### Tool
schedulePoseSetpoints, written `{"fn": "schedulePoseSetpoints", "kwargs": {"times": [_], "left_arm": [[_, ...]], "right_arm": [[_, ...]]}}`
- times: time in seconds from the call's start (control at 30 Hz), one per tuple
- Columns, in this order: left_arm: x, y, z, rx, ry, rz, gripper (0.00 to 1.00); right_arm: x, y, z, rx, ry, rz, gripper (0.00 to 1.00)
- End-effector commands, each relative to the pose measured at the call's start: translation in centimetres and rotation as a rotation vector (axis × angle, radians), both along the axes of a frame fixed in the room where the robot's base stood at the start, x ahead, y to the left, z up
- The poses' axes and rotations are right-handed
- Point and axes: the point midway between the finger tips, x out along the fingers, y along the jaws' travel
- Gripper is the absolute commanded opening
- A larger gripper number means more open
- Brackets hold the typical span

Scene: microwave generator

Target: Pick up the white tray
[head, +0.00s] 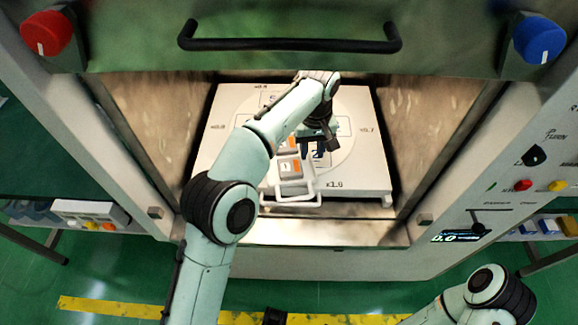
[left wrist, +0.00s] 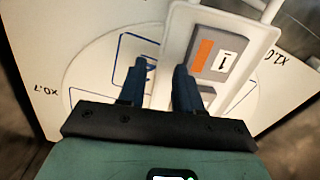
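The white tray (head: 300,184) lies on the white plate inside the open chamber, with a handle at its near end. It holds small grey pieces with orange labels, one marked 1. My left gripper (head: 314,150) reaches into the chamber at the tray's far right part. In the left wrist view its two dark fingers (left wrist: 160,78) are apart with nothing clamped between them. One finger is over the tray's inside and the other beyond its side rim (left wrist: 172,35). I cannot tell how far the fingertips are above the rim. My right gripper is out of view.
The white plate (head: 374,165) with printed markings fills the chamber floor, with metal walls on both sides. A raised door with a black handle (head: 290,45) hangs above my left arm. A control panel (head: 515,180) is at the right.

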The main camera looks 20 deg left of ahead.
Motion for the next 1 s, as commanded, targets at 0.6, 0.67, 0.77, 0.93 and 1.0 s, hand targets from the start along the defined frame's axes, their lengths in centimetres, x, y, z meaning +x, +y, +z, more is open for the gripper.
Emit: {"fn": "schedulePoseSetpoints", "kwargs": {"times": [0.6,0.67,0.77,0.93,1.0], "left_arm": [[0.0,-0.1,-1.8,-0.002,-0.001,0.0,0.0],[0.1,-0.1,-1.7,-0.002,-0.003,0.0,0.0],[0.1,-0.1,-1.7,-0.002,-0.003,0.0,0.0],[0.1,-0.1,-1.0,-0.002,-0.003,0.0,0.0],[0.1,-0.1,-0.1,-0.002,-0.004,0.0,0.0]], "right_arm": [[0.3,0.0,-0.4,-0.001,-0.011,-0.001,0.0],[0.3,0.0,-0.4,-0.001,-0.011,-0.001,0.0],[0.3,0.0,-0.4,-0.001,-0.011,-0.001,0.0],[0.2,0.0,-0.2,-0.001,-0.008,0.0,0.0],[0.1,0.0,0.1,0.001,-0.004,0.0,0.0]]}}
